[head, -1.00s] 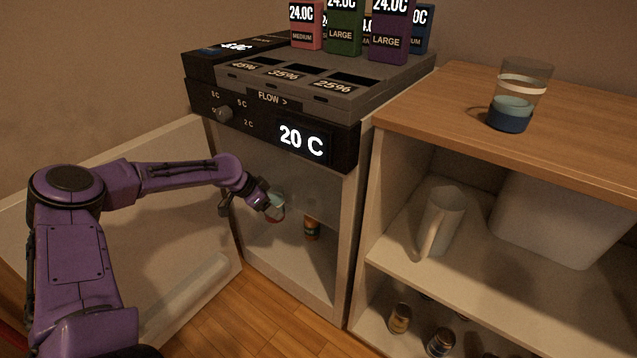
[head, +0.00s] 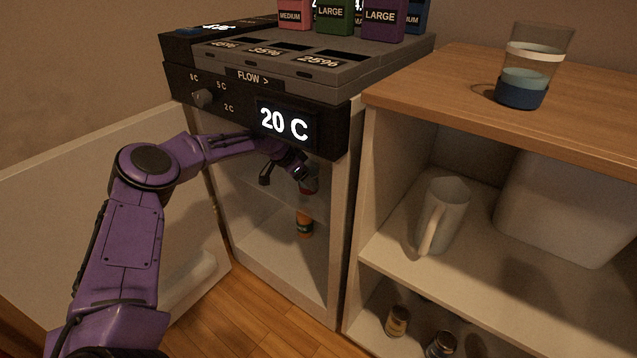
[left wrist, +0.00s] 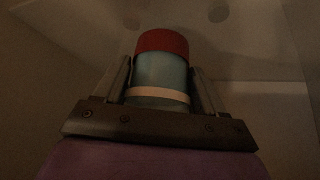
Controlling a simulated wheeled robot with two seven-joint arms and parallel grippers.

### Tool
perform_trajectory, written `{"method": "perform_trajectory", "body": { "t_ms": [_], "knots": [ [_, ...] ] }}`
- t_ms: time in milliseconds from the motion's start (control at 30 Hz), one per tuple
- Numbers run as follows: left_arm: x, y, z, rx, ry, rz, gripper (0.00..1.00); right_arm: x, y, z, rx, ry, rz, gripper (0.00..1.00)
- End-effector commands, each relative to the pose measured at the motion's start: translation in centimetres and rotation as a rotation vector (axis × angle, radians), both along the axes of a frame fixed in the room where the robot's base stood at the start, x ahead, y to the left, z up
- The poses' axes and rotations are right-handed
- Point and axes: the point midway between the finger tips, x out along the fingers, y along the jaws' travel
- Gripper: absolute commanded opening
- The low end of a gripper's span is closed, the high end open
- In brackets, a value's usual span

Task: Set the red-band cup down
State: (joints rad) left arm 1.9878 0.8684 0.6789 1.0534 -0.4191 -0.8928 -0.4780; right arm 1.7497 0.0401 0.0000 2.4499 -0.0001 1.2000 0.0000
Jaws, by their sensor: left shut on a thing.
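The red-band cup (left wrist: 162,72) shows in the left wrist view with a red end, a blue-grey body and a pale band. My left gripper (left wrist: 160,85) is shut on it, one finger on each side. In the head view the left gripper (head: 302,174) reaches inside the open cabinet under the machine, and the cup (head: 310,186) is partly hidden by it. I cannot tell whether the cup touches a shelf. My right gripper is not in view.
The machine with the 20 C display (head: 284,122) sits above the cabinet. The open door (head: 110,195) stands at the left. A blue-based glass (head: 522,92) stands on the wooden top (head: 440,85) at the right. A white pitcher (head: 440,215) stands on the shelf below it.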

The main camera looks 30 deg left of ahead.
Motion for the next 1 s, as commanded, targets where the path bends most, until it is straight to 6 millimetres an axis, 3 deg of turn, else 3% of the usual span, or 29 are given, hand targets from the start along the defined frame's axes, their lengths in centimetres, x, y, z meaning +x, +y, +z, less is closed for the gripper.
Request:
{"method": "perform_trajectory", "body": {
  "t_ms": [500, 633, 1000],
  "knots": [
    [4.2, -2.4, -0.1, -0.002, 0.000, -0.002, 0.25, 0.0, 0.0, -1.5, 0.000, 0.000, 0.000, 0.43],
    [4.1, -2.3, -1.3, -0.004, 0.000, -0.001, 0.25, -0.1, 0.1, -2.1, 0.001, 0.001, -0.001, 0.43],
    [4.1, -2.3, -1.5, -0.002, -0.001, -0.001, 0.25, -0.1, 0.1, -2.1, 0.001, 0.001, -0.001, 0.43]
  ]
}}
